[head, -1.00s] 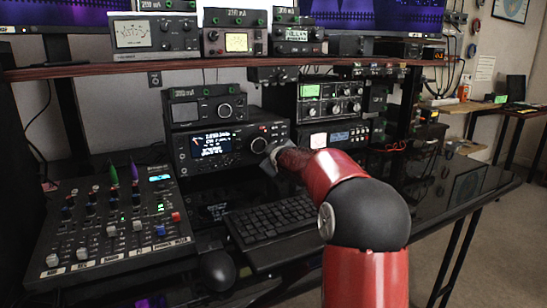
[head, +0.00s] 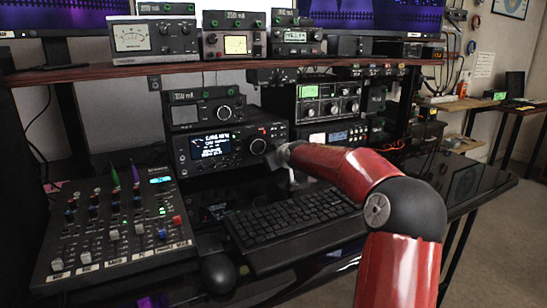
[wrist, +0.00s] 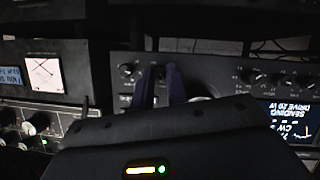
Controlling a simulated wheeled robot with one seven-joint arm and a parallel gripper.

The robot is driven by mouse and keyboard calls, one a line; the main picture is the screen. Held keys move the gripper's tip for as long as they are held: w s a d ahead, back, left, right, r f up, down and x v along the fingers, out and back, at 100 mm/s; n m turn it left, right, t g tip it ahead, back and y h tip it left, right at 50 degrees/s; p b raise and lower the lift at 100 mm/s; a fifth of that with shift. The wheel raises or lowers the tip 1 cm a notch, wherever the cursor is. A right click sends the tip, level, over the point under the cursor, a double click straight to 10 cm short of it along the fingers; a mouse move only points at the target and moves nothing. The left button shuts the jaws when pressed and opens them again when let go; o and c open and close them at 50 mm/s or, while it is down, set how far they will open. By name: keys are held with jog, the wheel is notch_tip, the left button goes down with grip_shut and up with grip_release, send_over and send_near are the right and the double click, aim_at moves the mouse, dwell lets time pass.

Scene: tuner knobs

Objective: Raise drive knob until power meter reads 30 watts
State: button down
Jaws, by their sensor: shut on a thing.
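The black radio (head: 180,150) sits under the shelf, with a lit text display (head: 211,146) and a large round tuning knob (head: 257,146). My gripper (head: 281,156) is at the radio's right front edge. In the dark, upside-down wrist view, my gripper's two fingers (wrist: 163,85) are shut at a small knob on the radio's face; they mostly hide it. The display there (wrist: 287,118) seems to read "SENDING", "CW" and "DRIVE 20 W". A lit dial with crossed needles (wrist: 43,73), seemingly a power meter, stands beside the radio; its reading is too small to tell.
A keyboard (head: 290,220) lies below my arm and a mixer (head: 115,225) stands at left. A smaller box (head: 185,112) sits on the radio. Other meters (head: 131,38) line the shelf above. Another radio stack (head: 327,105) is close on the right.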

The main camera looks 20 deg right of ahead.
jog(key=c, duration=1.4)
grip_release()
jog(key=b+v, duration=0.1)
jog(key=v, duration=0.5)
jog(key=shift+d, duration=0.1)
jog(key=shift+v, duration=0.9)
